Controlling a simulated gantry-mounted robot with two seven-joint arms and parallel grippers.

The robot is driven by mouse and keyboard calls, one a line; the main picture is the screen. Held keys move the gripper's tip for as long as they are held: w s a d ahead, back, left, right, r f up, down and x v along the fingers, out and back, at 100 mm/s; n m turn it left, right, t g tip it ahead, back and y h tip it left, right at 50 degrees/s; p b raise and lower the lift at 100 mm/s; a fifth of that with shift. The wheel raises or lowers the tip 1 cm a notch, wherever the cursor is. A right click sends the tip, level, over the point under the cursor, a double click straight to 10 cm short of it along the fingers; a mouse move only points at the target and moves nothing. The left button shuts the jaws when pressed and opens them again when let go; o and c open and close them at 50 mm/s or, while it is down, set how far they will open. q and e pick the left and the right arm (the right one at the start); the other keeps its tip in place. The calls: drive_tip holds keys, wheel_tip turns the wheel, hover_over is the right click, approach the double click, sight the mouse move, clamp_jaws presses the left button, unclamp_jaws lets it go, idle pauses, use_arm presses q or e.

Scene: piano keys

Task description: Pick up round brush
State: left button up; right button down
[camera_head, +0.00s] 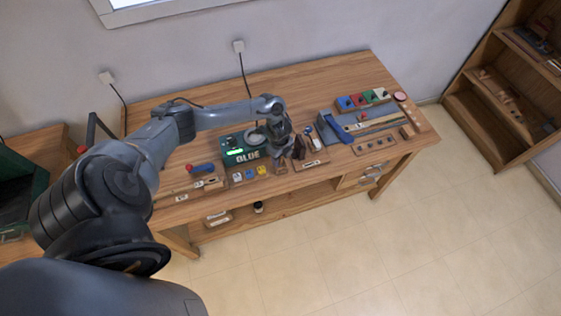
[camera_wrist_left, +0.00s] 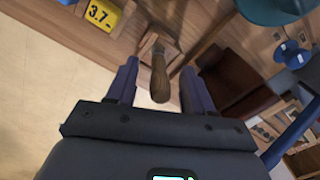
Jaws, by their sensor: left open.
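My left gripper (camera_head: 285,146) is over the workbench, beside the green glue box. In the left wrist view its two dark fingers (camera_wrist_left: 159,82) are open. A thick brown wooden handle (camera_wrist_left: 160,78) stands up between them, with gaps on both sides, so it is not clamped. It rises from a small wooden holder (camera_wrist_left: 156,44). This looks like the round brush, but its bristles are hidden. In the head view the gripper covers much of this area and I cannot make out the brush clearly.
The glue box (camera_head: 232,157) with a green display stands just left of the gripper. A yellow number block (camera_wrist_left: 102,15) is near the holder. Dark brown blocks (camera_wrist_left: 232,78) are close on the right. Coloured bins (camera_head: 362,99) stand at the bench's right end.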

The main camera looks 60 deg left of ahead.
use_arm(q)
clamp_jaws()
drive_tip(key=shift+r, duration=0.15)
